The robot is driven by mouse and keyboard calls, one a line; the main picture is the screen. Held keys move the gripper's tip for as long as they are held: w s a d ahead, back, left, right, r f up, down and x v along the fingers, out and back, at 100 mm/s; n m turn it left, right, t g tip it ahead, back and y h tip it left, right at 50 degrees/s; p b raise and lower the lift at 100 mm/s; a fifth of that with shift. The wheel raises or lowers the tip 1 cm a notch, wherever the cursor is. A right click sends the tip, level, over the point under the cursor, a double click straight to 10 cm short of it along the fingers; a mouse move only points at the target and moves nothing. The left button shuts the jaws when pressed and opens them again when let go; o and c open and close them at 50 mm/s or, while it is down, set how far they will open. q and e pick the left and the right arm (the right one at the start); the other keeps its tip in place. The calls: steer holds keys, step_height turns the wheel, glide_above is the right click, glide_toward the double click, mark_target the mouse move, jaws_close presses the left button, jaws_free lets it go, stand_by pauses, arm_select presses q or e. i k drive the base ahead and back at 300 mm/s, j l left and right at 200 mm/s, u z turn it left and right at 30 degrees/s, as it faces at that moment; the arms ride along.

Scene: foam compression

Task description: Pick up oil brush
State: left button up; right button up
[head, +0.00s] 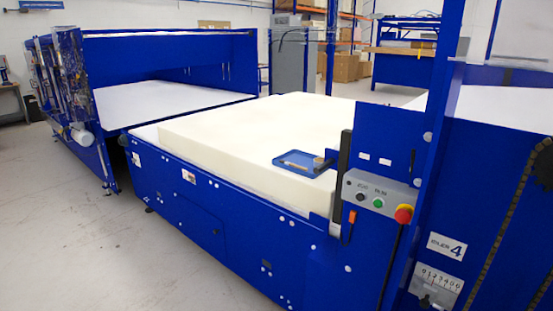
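A small blue tray (288,165) lies on top of a large cream foam block (220,135), near the block's right front corner. A small light-brown item (318,161) sits at the right part of the tray; it is too small to tell if it is the oil brush. A thin item with an orange upper part and a dark lower part (351,220) hangs on the blue machine's front below the control box; I cannot tell what it is. Neither of my grippers is in view.
The foam lies on a long blue machine bed (215,225). A grey control box (375,196) with buttons and a red emergency stop (404,214) is fixed at its right, beside a tall blue post. The grey floor (70,240) at the left front is clear.

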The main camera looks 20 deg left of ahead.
mark_target(289, 164)
steer(key=i+j, duration=0.3)
steer(key=i+j+u, duration=0.15)
steer(key=i+j, duration=0.15)
steer(key=i, duration=0.2)
steer(key=i+j, duration=0.25)
steer(key=i, duration=0.2)
steer(key=z, duration=1.9)
steer(key=u, duration=1.95)
steer(key=j+z, duration=0.1)
steer(key=z, duration=0.35)
steer(key=i+j+z, duration=0.1)
steer(key=z, duration=0.35)
steer(key=j+z, duration=0.25)
steer(key=z, duration=0.2)
